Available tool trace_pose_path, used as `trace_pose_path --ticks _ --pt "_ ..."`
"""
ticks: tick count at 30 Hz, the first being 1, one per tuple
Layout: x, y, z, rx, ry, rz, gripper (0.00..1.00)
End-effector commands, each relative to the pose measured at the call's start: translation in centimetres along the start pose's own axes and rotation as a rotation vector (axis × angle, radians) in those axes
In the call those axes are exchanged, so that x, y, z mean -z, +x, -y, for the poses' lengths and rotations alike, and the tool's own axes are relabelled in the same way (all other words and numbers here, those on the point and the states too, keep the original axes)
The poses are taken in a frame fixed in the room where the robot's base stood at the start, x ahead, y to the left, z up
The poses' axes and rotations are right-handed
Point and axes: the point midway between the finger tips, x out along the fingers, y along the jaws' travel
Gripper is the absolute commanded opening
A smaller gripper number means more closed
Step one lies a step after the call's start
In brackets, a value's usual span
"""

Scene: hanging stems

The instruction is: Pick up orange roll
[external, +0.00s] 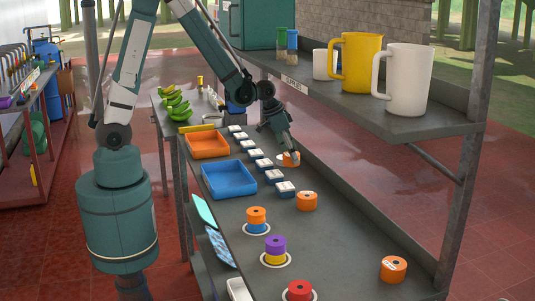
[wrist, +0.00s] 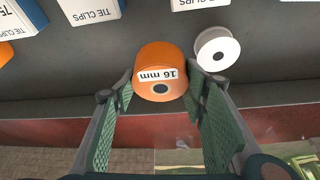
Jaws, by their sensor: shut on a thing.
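The orange roll (wrist: 160,62) with a "16 mm" label sits between the two green pads of my gripper (wrist: 160,92) in the wrist view. My gripper is shut on this roll, with a finger on each side. In the external view the roll (external: 291,159) shows small at the fingertips of my gripper (external: 290,152), by the far right edge of the bench; I cannot tell if it is clear of the surface. Other orange rolls are a labelled one (external: 306,201), one near the front right (external: 394,269) and one on a blue roll (external: 256,214).
A white roll (wrist: 216,48) stands just right of the held roll. A row of tie-clip boxes (external: 256,154) runs along the bench, left of my gripper. Orange (external: 207,145) and blue trays (external: 229,180) lie farther left. A shelf with mugs (external: 360,62) overhangs at right.

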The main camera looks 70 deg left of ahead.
Motion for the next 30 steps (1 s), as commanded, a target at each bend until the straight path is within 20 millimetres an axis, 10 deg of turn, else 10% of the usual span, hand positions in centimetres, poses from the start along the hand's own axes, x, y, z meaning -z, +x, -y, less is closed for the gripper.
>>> trace_pose_path --ticks 15,30 --pt "1.0 0.5 -7.7 -0.001 0.002 0.000 0.29" --pt "1.3 0.5 -9.4 -0.001 0.000 0.000 0.29"
